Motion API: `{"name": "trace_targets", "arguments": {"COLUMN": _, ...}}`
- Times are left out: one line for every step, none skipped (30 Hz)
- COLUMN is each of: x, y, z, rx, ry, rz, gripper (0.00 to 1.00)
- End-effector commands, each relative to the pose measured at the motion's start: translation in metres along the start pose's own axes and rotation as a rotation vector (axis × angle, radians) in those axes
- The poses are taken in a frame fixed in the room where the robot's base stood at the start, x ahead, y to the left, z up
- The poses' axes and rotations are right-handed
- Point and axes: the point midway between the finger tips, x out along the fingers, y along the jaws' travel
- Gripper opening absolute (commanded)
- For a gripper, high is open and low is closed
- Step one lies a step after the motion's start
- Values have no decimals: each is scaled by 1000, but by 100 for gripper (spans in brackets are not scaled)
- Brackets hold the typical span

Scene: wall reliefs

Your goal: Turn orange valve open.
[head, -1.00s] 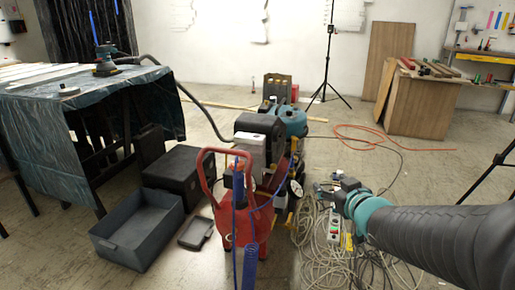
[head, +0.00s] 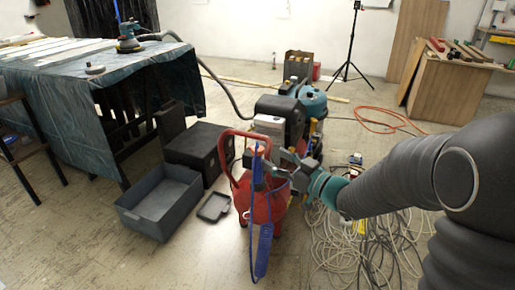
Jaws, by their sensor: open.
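My gripper (head: 274,169) reaches in from the right on my dark grey arm, behind a teal wrist ring. It is open and overlaps the top of the red compressor tank (head: 262,203) in the picture. Its fingers are small here, and I cannot tell whether they touch anything. The tank stands upright with a red loop handle (head: 230,150) and a coiled blue hose (head: 264,250) hanging down its front.
Tangled pale cables (head: 350,245) lie on the floor right of the tank. A grey open bin (head: 160,205) and a black case (head: 200,150) stand to the left, by a draped table (head: 60,120). A black and teal machine (head: 312,102) stands behind.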

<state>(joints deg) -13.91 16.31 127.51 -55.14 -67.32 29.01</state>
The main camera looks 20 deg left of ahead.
Motion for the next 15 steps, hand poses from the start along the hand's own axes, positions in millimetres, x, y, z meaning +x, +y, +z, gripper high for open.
{"name": "trace_targets", "arguments": {"x": 10, "y": -1, "z": 0, "rx": 0, "ry": 0, "rz": -3, "gripper": 64}}
{"name": "trace_targets", "arguments": {"x": 16, "y": -1, "z": -1, "rx": -1, "ry": 0, "rz": -4, "gripper": 64}}
{"name": "trace_targets", "arguments": {"x": 23, "y": -1, "z": 0, "rx": 0, "ry": -1, "rz": -2, "gripper": 64}}
{"name": "trace_targets", "arguments": {"x": 29, "y": -1, "z": 0, "rx": 0, "ry": 0, "rz": -2, "gripper": 64}}
{"name": "trace_targets", "arguments": {"x": 34, "y": -1, "z": -1, "rx": -1, "ry": 0, "rz": -2, "gripper": 64}}
{"name": "trace_targets", "arguments": {"x": 41, "y": 0, "z": 0, "rx": -1, "ry": 0, "rz": -2, "gripper": 64}}
{"name": "trace_targets", "arguments": {"x": 46, "y": 0, "z": 0, "rx": -1, "ry": 0, "rz": -1, "gripper": 64}}
{"name": "trace_targets", "arguments": {"x": 50, "y": 0, "z": 0, "rx": -1, "ry": 0, "rz": 0, "gripper": 64}}
{"name": "trace_targets", "arguments": {"x": 55, "y": 0, "z": 0, "rx": -1, "ry": 0, "rz": 0, "gripper": 64}}
{"name": "trace_targets", "arguments": {"x": 59, "y": 0, "z": -1, "rx": -2, "ry": 0, "rz": 0, "gripper": 64}}
{"name": "trace_targets", "arguments": {"x": 62, "y": 0, "z": -1, "rx": -2, "ry": 0, "rz": 0, "gripper": 64}}
{"name": "trace_targets", "arguments": {"x": 66, "y": 0, "z": 0, "rx": -1, "ry": 0, "rz": 1, "gripper": 64}}
{"name": "trace_targets", "arguments": {"x": 69, "y": 0, "z": 0, "rx": -1, "ry": -1, "rz": 1, "gripper": 64}}
{"name": "trace_targets", "arguments": {"x": 71, "y": 0, "z": 0, "rx": -1, "ry": 0, "rz": 2, "gripper": 64}}
{"name": "trace_targets", "arguments": {"x": 73, "y": 0, "z": 0, "rx": -1, "ry": 0, "rz": 2, "gripper": 64}}
